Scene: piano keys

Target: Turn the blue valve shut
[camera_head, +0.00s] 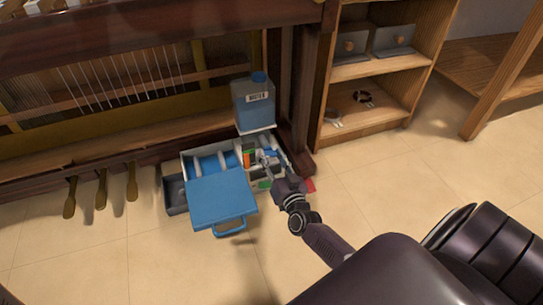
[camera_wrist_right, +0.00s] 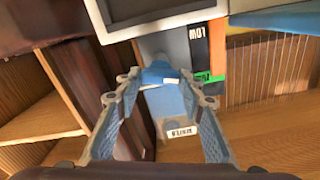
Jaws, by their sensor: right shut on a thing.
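My right gripper (camera_head: 267,160) reaches into the open grey case at the foot of the piano in the head view. In the right wrist view, the fingers (camera_wrist_right: 157,80) close around a small blue piece, which I take for the blue valve (camera_wrist_right: 157,72). A white strip shows by it. The fingers hide part of the valve, and its turn angle is hard to tell. In the head view the valve is too small and covered to make out clearly. My left gripper is not in view.
A blue jug (camera_head: 255,105) with a label stands behind the case. A blue lid (camera_head: 222,197) hangs over the case's front left. Piano pedals (camera_head: 101,188) stand at left. A wooden shelf (camera_head: 370,117) stands at right.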

